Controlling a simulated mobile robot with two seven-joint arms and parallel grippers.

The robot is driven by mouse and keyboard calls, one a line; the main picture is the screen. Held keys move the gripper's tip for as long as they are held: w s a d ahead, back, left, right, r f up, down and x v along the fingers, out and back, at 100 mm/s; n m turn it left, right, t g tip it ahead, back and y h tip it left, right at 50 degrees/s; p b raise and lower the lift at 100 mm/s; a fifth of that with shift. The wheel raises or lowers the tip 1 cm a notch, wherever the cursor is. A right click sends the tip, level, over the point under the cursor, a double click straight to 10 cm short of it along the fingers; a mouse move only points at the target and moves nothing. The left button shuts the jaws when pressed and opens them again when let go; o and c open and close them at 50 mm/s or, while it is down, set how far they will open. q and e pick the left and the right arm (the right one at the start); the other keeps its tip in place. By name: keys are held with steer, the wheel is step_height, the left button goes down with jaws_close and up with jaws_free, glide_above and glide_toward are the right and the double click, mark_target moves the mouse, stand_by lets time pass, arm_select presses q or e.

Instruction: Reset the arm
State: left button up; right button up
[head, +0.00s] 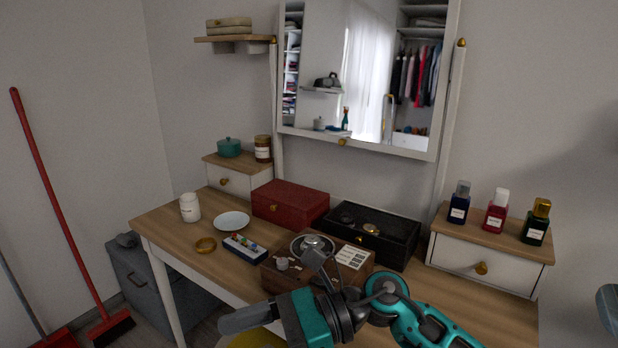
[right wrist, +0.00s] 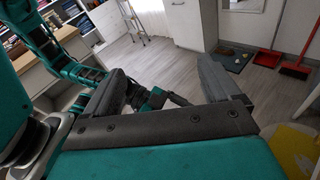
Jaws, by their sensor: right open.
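My right gripper (head: 284,288) reaches in from the lower right of the head view, over the front edge of the wooden dressing table (head: 170,243). Its two dark fingers are spread apart, with nothing between them. One finger covers part of the brown wooden box (head: 354,256); I cannot tell whether they touch. In the right wrist view the gripper (right wrist: 165,88) also shows open and empty, with grey floor beyond the fingers. My left gripper does not show in the head view.
A red box (head: 289,204), a black box (head: 375,233), a small tray of coloured items (head: 244,249), a white plate (head: 231,221) and a white jar (head: 189,208) stand on the table. Bottles, including a red one (head: 496,211), stand on the right drawer unit (head: 487,262). A mirror (head: 364,75) hangs behind.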

steer(key=w+d+r+m+t+y+p, duration=0.1)
steer(key=w+d+r+m+t+y, duration=0.15)
steer(key=m+t, duration=0.5)
steer(key=w+d+r+m+t+y+p, duration=0.1)
steer(key=m+t+y, duration=0.25)
steer(key=m, duration=0.65)
steer(key=w+d+f+m+t+h, duration=0.35)
steer(key=d+m+t+h, duration=0.45)
steer(key=m, duration=0.6)
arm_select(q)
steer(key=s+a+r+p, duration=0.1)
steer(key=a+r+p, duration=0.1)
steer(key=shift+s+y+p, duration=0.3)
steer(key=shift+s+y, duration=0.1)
arm_select(e)
steer(key=s+d+f+m+g+h, duration=0.2)
steer(key=s+d+f+m+h, duration=0.3)
steer(key=f+m, duration=0.5)
steer(key=s+d+f+m+g+h, duration=0.1)
steer(key=s+d+f+m+h, duration=0.5)
steer(key=f+m, duration=0.5)
steer(key=s+d, duration=0.2)
steer(key=d, duration=0.1)
steer(key=shift+s+d+f+g+h, duration=0.2)
steer(key=shift+f+g+h, duration=0.1)
steer(key=shift+f+g, duration=0.1)
